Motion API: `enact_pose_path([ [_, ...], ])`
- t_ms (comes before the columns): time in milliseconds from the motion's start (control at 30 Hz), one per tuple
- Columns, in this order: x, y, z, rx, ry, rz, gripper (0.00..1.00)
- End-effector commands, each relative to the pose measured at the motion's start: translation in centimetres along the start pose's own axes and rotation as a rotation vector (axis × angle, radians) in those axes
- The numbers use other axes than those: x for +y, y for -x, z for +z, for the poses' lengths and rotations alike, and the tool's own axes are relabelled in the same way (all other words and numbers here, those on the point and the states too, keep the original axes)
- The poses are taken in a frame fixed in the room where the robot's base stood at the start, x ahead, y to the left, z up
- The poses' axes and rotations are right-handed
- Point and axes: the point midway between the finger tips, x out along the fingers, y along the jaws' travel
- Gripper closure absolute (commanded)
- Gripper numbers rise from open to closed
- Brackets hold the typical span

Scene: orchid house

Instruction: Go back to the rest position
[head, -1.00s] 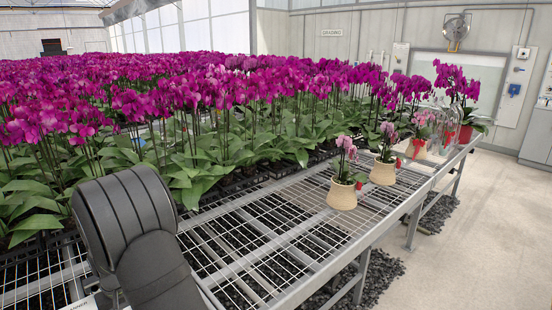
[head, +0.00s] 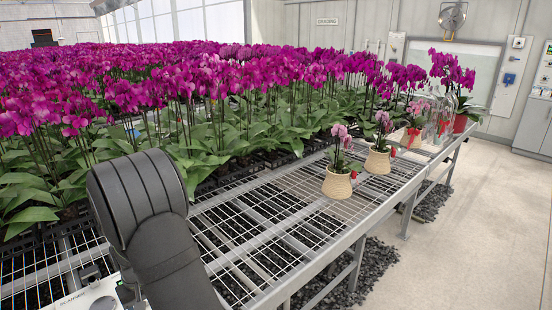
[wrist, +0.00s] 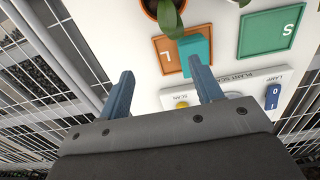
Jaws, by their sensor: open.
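My gripper (wrist: 160,72) shows in the wrist view with two blue fingers spread apart and nothing between the tips. It hangs over a white panel (wrist: 228,62) marked as a plant scanner. The right fingertip overlaps a teal block (wrist: 196,46) in the picture; I cannot tell if they touch. The block stands at an orange pad (wrist: 165,55) marked L. In the head view my arm's dark link fills the lower left and my gripper is out of sight. The white scanner panel (head: 92,298) peeks out at the bottom left.
A green pad (wrist: 270,31) marked S and a terracotta pot (wrist: 152,10) lie near the top of the wrist view. A blue lamp switch (wrist: 272,97) sits on the panel. Pots (head: 338,185) stand on the wire bench (head: 262,222); dense magenta orchids (head: 190,90) lie behind.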

Motion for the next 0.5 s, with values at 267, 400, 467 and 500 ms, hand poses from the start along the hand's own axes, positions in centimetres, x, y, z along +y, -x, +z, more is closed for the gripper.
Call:
enact_pose_path([
  [267, 4.4, 3.0, 2.2, 0.002, -0.004, 0.000, 0.41],
  [400, 6.8, 3.6, 3.1, -0.001, -0.021, 0.000, 0.41],
  [467, 7.9, 3.2, 3.2, -0.001, -0.050, 0.000, 0.41],
  [500, 8.7, 3.0, 3.4, -0.001, -0.068, 0.000, 0.41],
])
